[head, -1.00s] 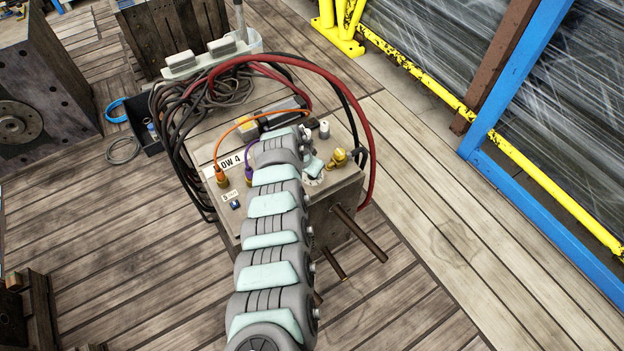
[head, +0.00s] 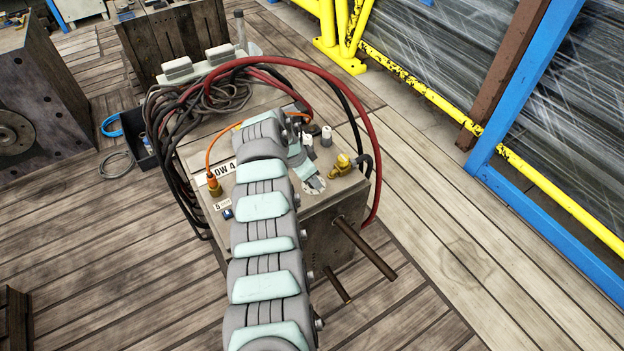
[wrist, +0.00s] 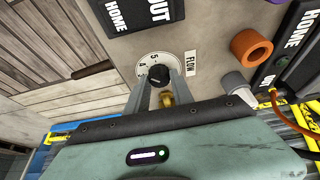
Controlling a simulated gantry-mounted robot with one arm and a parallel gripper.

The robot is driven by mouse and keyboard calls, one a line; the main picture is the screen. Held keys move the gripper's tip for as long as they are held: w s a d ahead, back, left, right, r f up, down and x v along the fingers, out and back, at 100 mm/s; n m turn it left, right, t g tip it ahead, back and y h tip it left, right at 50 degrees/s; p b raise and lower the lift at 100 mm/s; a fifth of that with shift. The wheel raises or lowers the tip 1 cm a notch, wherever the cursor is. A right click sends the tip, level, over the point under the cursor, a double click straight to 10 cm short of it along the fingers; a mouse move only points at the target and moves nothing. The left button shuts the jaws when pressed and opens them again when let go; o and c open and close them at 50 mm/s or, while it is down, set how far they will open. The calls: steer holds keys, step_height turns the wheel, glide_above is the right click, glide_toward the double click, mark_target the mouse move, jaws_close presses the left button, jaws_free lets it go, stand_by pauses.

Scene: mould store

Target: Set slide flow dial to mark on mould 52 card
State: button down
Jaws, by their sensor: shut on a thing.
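The flow dial has a black knob (wrist: 159,75) on a round white scale (wrist: 146,60), with a 5 and a 4 legible at its left in the wrist view. A small FLOW tag (wrist: 191,63) sits beside it. My gripper (wrist: 160,82) is shut on the knob, one finger at each side. The knob's exact reading is too small to tell. In the head view my gripper (head: 309,172) reaches down to the white scale (head: 314,186) on the block's top. A white card (head: 221,169) reads "OW 4", partly hidden by my arm. No full mould number is legible.
A brass fitting (head: 342,164) stands close right of the dial, with white-topped posts (head: 326,136) behind. Red hoses (head: 345,90) arch over the block. Two rods (head: 365,248) stick out of its front. Plates marked HOME (wrist: 292,40) and OUT lie near the dial.

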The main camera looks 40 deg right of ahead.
steer(key=shift+f, duration=0.15)
steer(key=c, duration=1.1)
jaws_free()
steer(key=p+v, duration=0.4)
steer(key=v, duration=0.7)
steer(key=shift+d, duration=0.1)
